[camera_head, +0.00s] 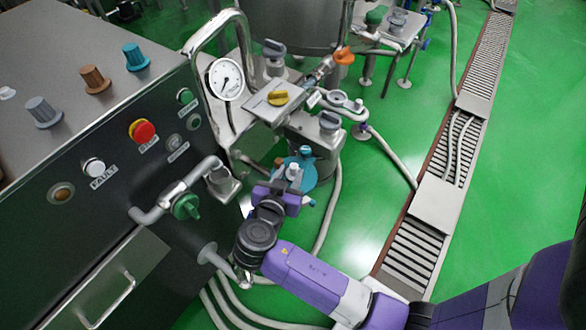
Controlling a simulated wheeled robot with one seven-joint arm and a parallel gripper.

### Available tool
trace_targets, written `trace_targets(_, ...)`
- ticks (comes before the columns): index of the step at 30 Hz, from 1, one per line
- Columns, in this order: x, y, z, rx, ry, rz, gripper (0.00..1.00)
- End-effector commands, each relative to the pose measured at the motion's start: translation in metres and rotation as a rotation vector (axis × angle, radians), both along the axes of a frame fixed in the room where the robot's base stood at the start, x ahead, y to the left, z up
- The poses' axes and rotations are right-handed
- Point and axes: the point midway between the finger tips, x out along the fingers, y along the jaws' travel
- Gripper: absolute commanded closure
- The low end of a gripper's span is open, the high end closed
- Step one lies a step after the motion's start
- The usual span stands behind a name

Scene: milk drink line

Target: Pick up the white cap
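My gripper (279,184) is at the end of my purple arm, low between the steel cabinet and the pipework. It points away from the camera, against a teal-blue round fitting (318,173). Its fingers are too small and covered to tell whether they are open or shut. A small white piece (293,172) shows at the gripper's tip, in front of the teal fitting. I cannot tell if it is the white cap, part of the fitting, or whether it is held. Another small white object (7,93) lies on the cabinet top at the far left.
The steel cabinet (70,225) with knobs and buttons fills the left. A pipe with a green valve handle (186,206) juts out near my arm. Hoses cross the green floor (515,140), which is open at right.

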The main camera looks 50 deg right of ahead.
Motion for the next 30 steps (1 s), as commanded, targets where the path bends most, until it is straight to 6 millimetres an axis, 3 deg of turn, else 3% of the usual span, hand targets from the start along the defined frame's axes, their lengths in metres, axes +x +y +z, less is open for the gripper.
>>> trace_targets(13,0.018,-0.042,-0.030,0.001,0.003,0.000,0.67)
trace_targets(23,0.021,-0.047,-0.033,0.002,0.002,0.003,0.67)
trace_targets(28,0.021,-0.047,-0.033,0.002,0.002,0.003,1.00)
trace_targets(30,0.021,-0.047,-0.033,0.002,0.002,0.003,1.00)
